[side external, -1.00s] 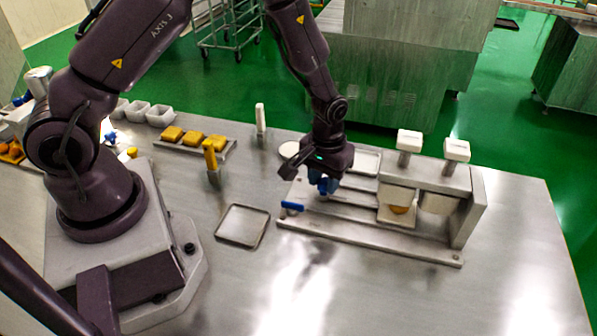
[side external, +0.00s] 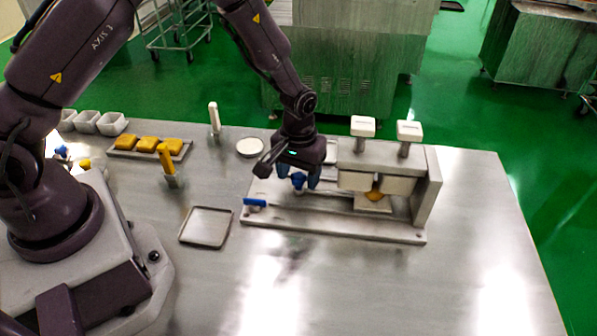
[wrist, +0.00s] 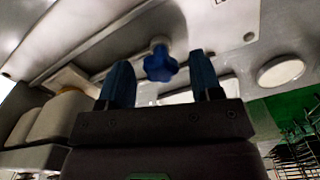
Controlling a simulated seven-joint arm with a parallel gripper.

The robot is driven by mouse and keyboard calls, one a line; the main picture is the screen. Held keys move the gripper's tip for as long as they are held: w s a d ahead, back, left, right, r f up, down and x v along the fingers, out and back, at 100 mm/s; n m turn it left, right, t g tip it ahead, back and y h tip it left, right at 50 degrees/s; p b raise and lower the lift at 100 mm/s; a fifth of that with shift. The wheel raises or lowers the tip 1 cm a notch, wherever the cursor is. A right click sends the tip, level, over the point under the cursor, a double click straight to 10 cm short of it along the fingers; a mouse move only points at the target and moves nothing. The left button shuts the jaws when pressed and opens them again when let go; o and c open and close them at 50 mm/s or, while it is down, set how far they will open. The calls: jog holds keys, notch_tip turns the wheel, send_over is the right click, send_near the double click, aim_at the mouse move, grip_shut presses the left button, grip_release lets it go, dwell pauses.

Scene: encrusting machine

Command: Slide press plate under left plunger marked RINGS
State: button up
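The press plate (side external: 373,205) carries a yellow piece (side external: 377,192) and sits low in the press, by the gap between the two plungers. The left plunger (side external: 363,127) and right plunger (side external: 410,131) have white caps; their labels are unreadable. My gripper (side external: 299,184) is over the left part of the press, pointing down. Its two blue fingers (wrist: 162,72) are spread, with a blue star knob (wrist: 160,63) showing between and beyond them, clear of both in the wrist view. Whether the knob joins the plate is hidden.
A second blue handle (side external: 255,202) is at the press's front left corner. An empty tray (side external: 206,227) lies left of the press. A yellow-handled tool (side external: 167,163), a tray of yellow pieces (side external: 184,153) and a white disc (side external: 250,147) are behind. The front table is clear.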

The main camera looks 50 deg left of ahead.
notch_tip(320, 180, up, 13)
dwell(0.5)
